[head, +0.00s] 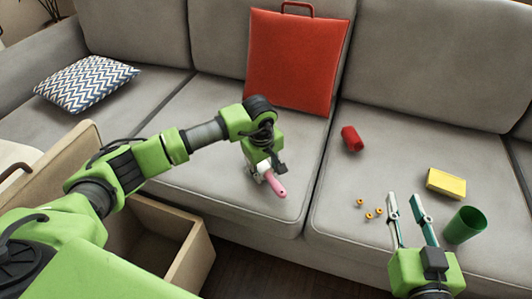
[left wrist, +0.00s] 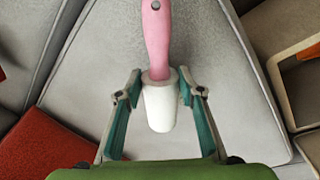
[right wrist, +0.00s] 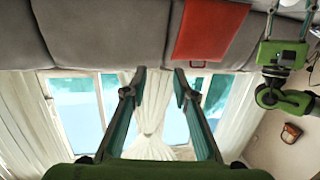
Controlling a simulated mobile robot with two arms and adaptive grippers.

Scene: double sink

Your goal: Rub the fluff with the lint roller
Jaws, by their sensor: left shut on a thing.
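The lint roller has a pink handle (head: 276,188) and a white head.
A red flat bag (head: 295,62) leans on the backrest. A patterned pillow (head: 86,82) is far left. An open wooden drawer (head: 188,262) is in front.

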